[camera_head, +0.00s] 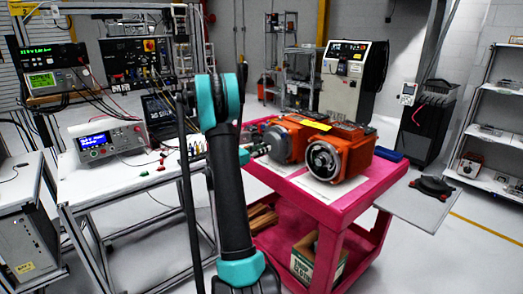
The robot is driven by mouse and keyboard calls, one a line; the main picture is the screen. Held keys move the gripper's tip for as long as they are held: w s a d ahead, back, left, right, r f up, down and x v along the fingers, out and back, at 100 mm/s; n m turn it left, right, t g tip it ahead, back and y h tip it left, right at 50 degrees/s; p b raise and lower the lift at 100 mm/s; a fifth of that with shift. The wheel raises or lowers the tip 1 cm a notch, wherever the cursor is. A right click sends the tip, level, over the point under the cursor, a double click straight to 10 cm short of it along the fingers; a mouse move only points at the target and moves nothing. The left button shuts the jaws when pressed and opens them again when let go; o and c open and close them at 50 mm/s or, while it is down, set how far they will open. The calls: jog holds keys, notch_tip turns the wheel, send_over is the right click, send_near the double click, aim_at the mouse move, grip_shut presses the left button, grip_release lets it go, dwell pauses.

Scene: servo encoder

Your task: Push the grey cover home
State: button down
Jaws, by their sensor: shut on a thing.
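Two orange motor housings stand on the pink cart (345,207). The left orange motor (290,138) has its near-left end toward my gripper. The right orange motor (350,152) shows a round metal flange at its front. My gripper (259,151) is small in the picture, at the left end of the left motor, partly hidden behind my black and teal arm. It is shut on a small grey piece, which looks like the grey cover (266,147), close against that motor end. I cannot tell how far the cover is seated.
A white workbench (100,172) with a power supply (108,140) and cables stands to the left. A cardboard box (318,258) is on the cart's lower shelf. A grey machine (352,80) stands behind. Shelving (495,125) is at the right.

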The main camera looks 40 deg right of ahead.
jog(key=shift+d, duration=0.5)
dwell(0.8)
jog(key=c, duration=1.1)
grip_release()
jog(key=shift+c, duration=0.2)
jog(key=shift+c, duration=0.4)
jog(key=shift+a, duration=0.15)
jog(key=a, duration=0.7)
jog(key=shift+s, duration=0.3)
jog(key=shift+a, duration=0.15)
